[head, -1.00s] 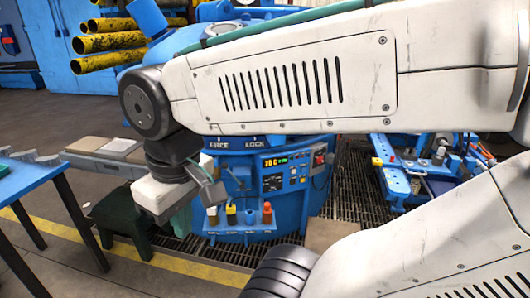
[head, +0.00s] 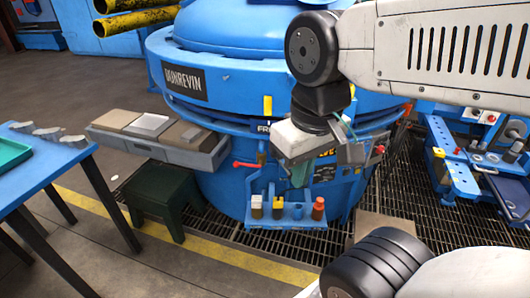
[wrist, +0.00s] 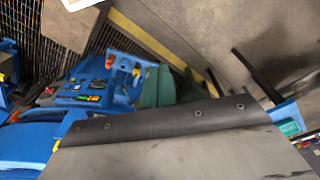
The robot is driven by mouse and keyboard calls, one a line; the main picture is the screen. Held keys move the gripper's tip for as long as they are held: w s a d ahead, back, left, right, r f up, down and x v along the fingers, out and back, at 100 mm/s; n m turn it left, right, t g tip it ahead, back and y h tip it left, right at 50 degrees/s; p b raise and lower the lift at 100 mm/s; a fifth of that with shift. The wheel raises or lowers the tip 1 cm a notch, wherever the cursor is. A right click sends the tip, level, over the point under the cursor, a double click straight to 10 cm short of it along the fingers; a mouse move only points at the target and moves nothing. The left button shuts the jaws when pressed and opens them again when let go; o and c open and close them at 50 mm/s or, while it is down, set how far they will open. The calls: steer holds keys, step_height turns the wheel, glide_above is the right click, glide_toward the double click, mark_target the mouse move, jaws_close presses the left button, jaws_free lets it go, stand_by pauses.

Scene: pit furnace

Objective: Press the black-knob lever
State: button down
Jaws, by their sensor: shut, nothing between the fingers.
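I cannot make out a black-knob lever in either view. A small blue rack (head: 277,222) on the furnace front holds a row of short levers: one white-topped (head: 257,203), one yellow-topped (head: 278,203), one blue (head: 297,208) and one orange-red (head: 318,205). The rack also shows small in the wrist view (wrist: 122,66). My gripper (head: 301,174) hangs just above the rack in the head view, below a white wrist block, in front of the control panel. It is shut and empty. The wrist partly hides the panel.
The blue furnace (head: 215,118) fills the middle. A red handle (head: 247,165) sticks out at its left. Blue equipment (head: 450,165) stands right, above floor grating.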

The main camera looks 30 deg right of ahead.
steer(key=w+d+f+n+g+h, duration=0.1)
steer(key=w+d+n, duration=0.15)
steer(key=w, duration=0.75)
steer(key=w+d+n+g+h, duration=0.1)
steer(key=w+d+n, duration=0.15)
steer(key=w, duration=0.75)
steer(key=w+d+f+n+g+h, duration=0.1)
steer(key=w+d+n, duration=0.15)
steer(key=w, duration=0.75)
steer(key=w+d+f+n+h, duration=0.1)
steer(key=w+d+f+n, duration=0.1)
steer(key=w+f, duration=0.7)
steer(key=w+d+f+n+g+h, duration=0.1)
steer(key=w+d+f+n, duration=0.2)
steer(key=w+f, duration=0.7)
step_height(320, 180, down, 5)
steer(key=shift+w+d+f+n, duration=0.2)
steer(key=shift+w+d+n, duration=0.15)
steer(key=shift+d, duration=0.7)
steer(key=shift+s, duration=0.1)
steer(key=s+d+f, duration=0.4)
steer(key=d+f, duration=0.3)
steer(key=d, duration=0.1)
steer(key=shift+f, duration=0.2)
